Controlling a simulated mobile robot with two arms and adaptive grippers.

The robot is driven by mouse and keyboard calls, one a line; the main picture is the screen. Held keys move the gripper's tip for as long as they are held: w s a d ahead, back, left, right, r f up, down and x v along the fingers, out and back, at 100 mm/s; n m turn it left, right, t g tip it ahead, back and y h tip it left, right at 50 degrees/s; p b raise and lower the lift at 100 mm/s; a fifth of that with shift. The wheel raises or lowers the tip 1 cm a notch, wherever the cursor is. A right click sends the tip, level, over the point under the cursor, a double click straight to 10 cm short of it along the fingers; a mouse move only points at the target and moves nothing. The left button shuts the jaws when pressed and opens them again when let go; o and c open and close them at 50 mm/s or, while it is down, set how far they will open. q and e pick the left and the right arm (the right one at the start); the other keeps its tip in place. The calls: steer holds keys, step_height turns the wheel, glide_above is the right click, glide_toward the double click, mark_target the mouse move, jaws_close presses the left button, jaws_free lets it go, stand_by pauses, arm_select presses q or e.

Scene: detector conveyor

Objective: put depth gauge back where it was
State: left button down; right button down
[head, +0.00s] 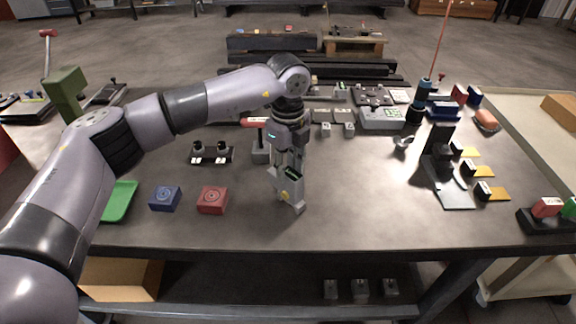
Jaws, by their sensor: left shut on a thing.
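My left gripper (289,160) points down over the middle of the table. It is shut on the depth gauge (289,188), a light grey body with a small dark display and a yellow spot. The gauge hangs tilted below the fingers, near the front half of the table. I cannot tell whether its lower end touches the tabletop. The fingers cover its upper part. My right gripper is not in view.
A red block (212,200) and a blue block (165,198) lie left of the gauge, beside a green tray (119,201). A black holder (211,154) stands behind them. Dark stands with yellow plates (497,193) are at right. The tabletop (370,200) right of the gauge is clear.

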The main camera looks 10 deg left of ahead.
arm_select(q)
steer(key=shift+f, duration=0.3)
steer(key=c, duration=1.2)
jaws_free()
steer(key=shift+c, duration=0.2)
